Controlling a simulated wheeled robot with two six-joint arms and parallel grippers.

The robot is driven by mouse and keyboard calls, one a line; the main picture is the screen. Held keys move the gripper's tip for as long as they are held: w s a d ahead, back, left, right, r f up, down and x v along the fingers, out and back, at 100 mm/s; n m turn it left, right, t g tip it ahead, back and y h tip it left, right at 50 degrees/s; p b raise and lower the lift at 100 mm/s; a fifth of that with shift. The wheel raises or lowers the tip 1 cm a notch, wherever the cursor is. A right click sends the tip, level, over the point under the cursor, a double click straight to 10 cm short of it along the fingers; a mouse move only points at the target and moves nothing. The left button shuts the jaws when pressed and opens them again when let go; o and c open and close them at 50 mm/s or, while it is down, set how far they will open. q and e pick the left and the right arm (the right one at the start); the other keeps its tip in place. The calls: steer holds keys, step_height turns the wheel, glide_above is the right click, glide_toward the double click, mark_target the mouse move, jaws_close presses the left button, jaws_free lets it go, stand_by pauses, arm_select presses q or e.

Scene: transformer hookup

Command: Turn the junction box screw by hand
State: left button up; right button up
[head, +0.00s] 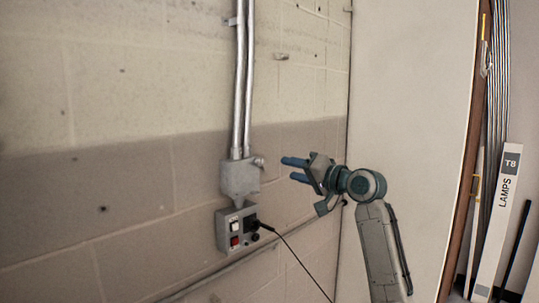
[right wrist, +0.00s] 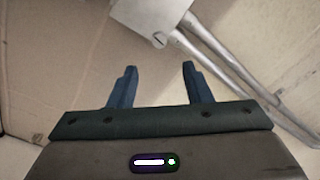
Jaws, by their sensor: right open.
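The grey junction box (head: 240,178) is fixed to the block wall at the foot of two metal conduits. Its screw (head: 259,161) sticks out at the box's upper right side. In the right wrist view the box (right wrist: 150,14) is at the top, with the slotted screw head (right wrist: 159,40) at its lower edge. My right gripper (head: 284,169) is open and empty, to the right of the box and apart from the screw. In the right wrist view its two blue fingers (right wrist: 158,68) point toward the screw, which lies just beyond and between the tips. My left gripper does not show.
Two metal conduits (head: 242,80) run up the wall from the box. Below it is a grey switch box (head: 236,230) with a white and a red switch and a black plug, whose cable (head: 300,262) hangs to the lower right. A white lamp carton (head: 497,220) stands far right.

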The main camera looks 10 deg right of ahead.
mark_target(261, 163)
steer(key=shift+m, duration=0.4)
steer(key=p+x, duration=0.3)
steer(key=x, duration=0.6)
steer(key=shift+w+a+r, duration=0.1)
steer(key=shift+w+a, duration=0.05)
steer(key=shift+w, duration=0.05)
steer(key=shift+w+a+p, duration=0.35)
steer(key=shift+w+p, duration=0.05)
steer(key=shift+w, duration=0.2)
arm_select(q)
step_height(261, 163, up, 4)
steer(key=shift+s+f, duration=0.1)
arm_select(e)
jaws_close()
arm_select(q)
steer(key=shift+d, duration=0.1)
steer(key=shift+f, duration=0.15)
arm_select(e)
steer(key=shift+f, duration=0.2)
